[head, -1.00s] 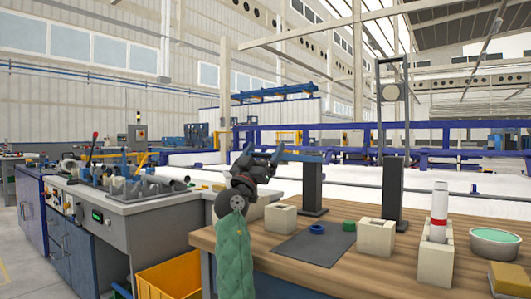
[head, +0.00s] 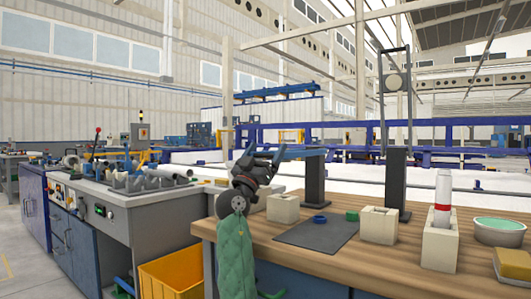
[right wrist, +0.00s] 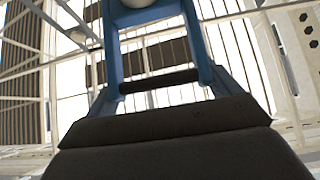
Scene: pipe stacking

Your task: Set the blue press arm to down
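The blue press arm (head: 303,153) reaches left from the top of a dark post (head: 315,180) on the bench. It lies nearly level, above a pale block (head: 282,208). My right gripper (head: 264,155) is at the arm's left end, with its prongs spread apart. In the right wrist view, the blue arm's rails (right wrist: 193,40) rise ahead with a black crossbar (right wrist: 160,80) between them and a pale round part at the top edge. Whether the fingers touch the arm is unclear. My left gripper is not in view.
A second, grey press frame (head: 408,100) stands upright on the right. A pale block (head: 379,225), a blue ring (head: 320,219), a holder (head: 439,246) with a white and red pipe (head: 442,195), and a green-filled bowl (head: 500,231) are on the bench. A yellow bin (head: 171,274) is below left.

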